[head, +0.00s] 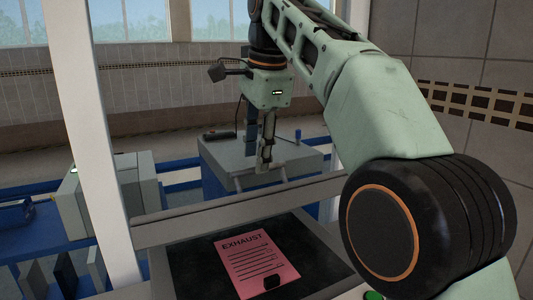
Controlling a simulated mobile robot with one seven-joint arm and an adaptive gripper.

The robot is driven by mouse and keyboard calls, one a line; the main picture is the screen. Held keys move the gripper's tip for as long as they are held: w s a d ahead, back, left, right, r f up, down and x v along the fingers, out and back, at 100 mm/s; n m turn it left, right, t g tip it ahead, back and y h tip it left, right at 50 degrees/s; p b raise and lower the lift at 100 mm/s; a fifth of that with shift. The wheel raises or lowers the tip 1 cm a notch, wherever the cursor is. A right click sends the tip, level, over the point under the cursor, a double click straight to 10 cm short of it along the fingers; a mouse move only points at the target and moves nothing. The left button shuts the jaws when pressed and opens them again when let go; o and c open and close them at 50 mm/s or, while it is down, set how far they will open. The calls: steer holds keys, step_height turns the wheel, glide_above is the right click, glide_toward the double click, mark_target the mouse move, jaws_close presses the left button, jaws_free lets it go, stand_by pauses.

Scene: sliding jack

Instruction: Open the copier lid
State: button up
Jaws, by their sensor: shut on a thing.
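The copier's dark bed (195,270) is in the lower middle of the head view, with a pink sheet headed EXHAUST (257,262) lying on it. A long grey panel, seen nearly edge-on, crosses above the bed and looks like the raised copier lid (200,222). A pale handle (242,186) stands out from its upper side. My gripper (265,166) points down and is shut on the handle. The fingertips are small and partly merge with the handle. The lid's hinge cannot be made out.
A grey box-like unit with a blue base (225,158) stands behind the lid. A white post (95,150) rises at the left, near blue shelving (45,243) and grey binders. A green button (373,295) shows at the bottom.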

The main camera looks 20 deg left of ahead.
steer(key=v, duration=0.2)
steer(key=shift+r, duration=0.35)
steer(key=shift+s+d+r, duration=0.15)
steer(key=shift+s+d, duration=0.05)
steer(key=s+d, duration=0.7)
steer(key=d, duration=0.2)
steer(key=shift+s+d, duration=0.1)
steer(key=shift+s, duration=0.05)
